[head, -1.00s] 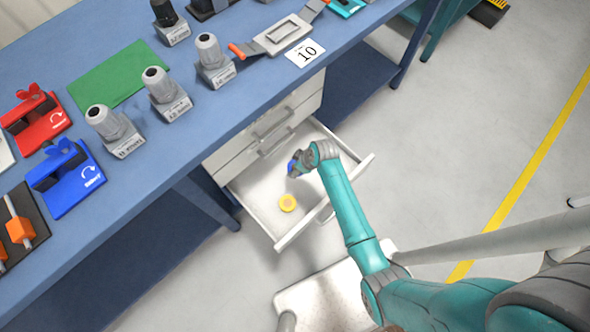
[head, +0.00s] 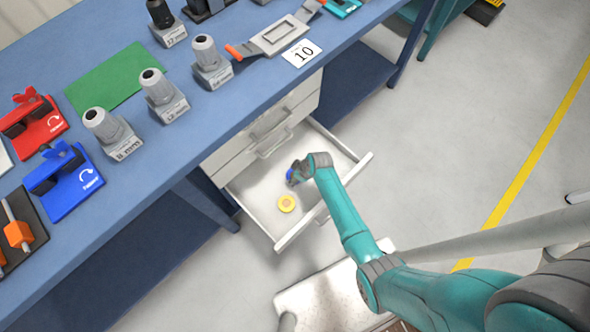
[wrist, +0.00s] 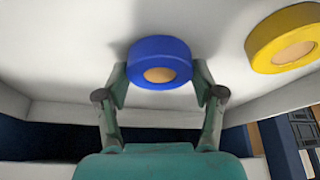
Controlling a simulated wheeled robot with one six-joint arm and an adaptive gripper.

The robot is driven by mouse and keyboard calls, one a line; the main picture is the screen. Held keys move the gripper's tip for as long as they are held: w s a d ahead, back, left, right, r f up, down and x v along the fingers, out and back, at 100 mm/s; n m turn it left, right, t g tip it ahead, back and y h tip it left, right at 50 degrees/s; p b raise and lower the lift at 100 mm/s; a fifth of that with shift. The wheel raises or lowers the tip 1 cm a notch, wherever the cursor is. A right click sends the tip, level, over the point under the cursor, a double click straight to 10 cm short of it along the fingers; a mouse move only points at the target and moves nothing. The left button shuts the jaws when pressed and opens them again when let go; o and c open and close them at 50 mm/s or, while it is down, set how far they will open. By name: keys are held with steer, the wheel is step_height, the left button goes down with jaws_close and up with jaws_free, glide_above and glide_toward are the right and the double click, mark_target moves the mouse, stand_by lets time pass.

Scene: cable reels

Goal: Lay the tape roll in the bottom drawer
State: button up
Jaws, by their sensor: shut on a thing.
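A blue tape roll (wrist: 158,56) is between the two fingers of my gripper (wrist: 160,82) in the wrist view, gripped on both sides. In the head view my gripper (head: 291,179) is inside the outline of the open bottom drawer (head: 262,216), with a bit of the blue roll showing beside it. The drawer's pale floor lies behind the roll in the wrist view; I cannot tell whether the roll touches it. A yellow tape roll (head: 286,203) lies flat in the drawer, apart from the blue one. It also shows in the wrist view (wrist: 282,38).
The drawer cabinet (head: 233,152) stands under the blue workbench (head: 205,112), its upper drawers shut. On the bench are grey cable glands (head: 112,134), a green mat (head: 117,77) and red and blue tools (head: 66,182). The drawer's front and side walls surround my gripper.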

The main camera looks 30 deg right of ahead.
steer(key=o, duration=1.1)
steer(key=shift+o, duration=0.2)
steer(key=v, duration=1.2)
steer(key=shift+r, duration=0.1)
steer(key=s+a+r+m+t+h, duration=0.1)
steer(key=s+r+m+t, duration=0.15)
steer(key=s, duration=0.65)
steer(key=s+a+r+m+t+h, duration=0.1)
steer(key=s+r+m+t, duration=0.15)
steer(key=s, duration=0.65)
steer(key=s+r+t, duration=0.2)
steer(key=s+r, duration=0.2)
steer(key=r, duration=0.5)
steer(key=s+r+m+t, duration=0.1)
steer(key=s+r, duration=0.3)
steer(key=r, duration=0.5)
steer(key=s+r+m+t, duration=0.1)
steer(key=s+r+t, duration=0.2)
steer(key=r, duration=0.6)
steer(key=shift+s+a+h, duration=0.3)
steer(key=shift+s+a, duration=0.2)
steer(key=shift+s, duration=0.4)
